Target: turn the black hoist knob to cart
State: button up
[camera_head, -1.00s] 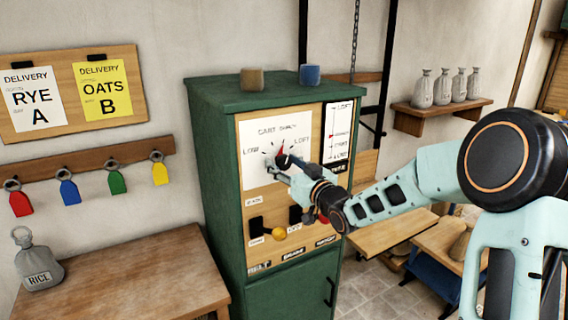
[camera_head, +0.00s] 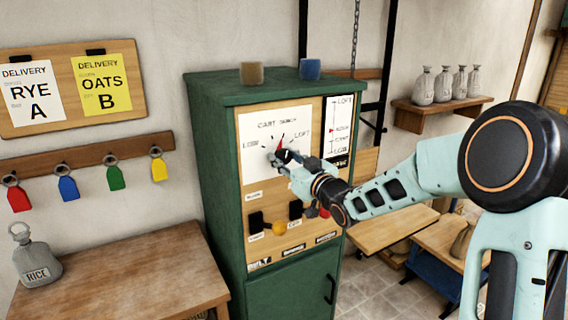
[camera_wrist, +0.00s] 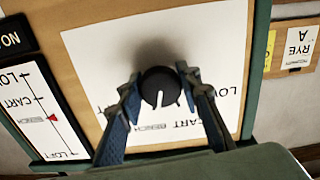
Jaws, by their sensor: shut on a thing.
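The black hoist knob (camera_wrist: 161,86) sits on a white dial plate (camera_wrist: 85,40) on the front of a green cabinet. In the wrist view, which shows the panel upside down, my gripper (camera_wrist: 159,78) has one finger on each side of the knob and is shut on it. In the head view my gripper (camera_head: 283,158) reaches the dial from the right and covers most of the knob. A red pointer (camera_head: 281,142) shows above it, aimed roughly up, toward the CART/BENCH lettering. LOW is at the dial's left and LOFT at its right.
A level strip (camera_head: 337,127) right of the dial has its red marker beside BENCH. Below are black switches (camera_head: 256,222) and a yellow knob (camera_head: 279,228). Two small blocks, tan (camera_head: 251,73) and blue (camera_head: 310,69), stand on the cabinet (camera_head: 225,92). A wooden table (camera_head: 130,285) stands left.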

jog(key=n+b, duration=0.1)
jog(key=b, duration=0.1)
jog(key=n+b, duration=0.2)
jog(key=b, duration=0.1)
jog(key=shift+f+n+b, duration=0.25)
jog(key=shift+n+b, duration=0.05)
jog(key=shift+n, duration=0.1)
jog(key=n+b, duration=0.2)
jog(key=b, duration=0.1)
jog(key=shift+r+n, duration=0.2)
jog(key=shift+n, duration=0.2)
jog(key=o, duration=1.1)
jog(key=shift+o, duration=0.2)
jog(key=shift+d, duration=0.1)
jog(key=v, duration=1.2)
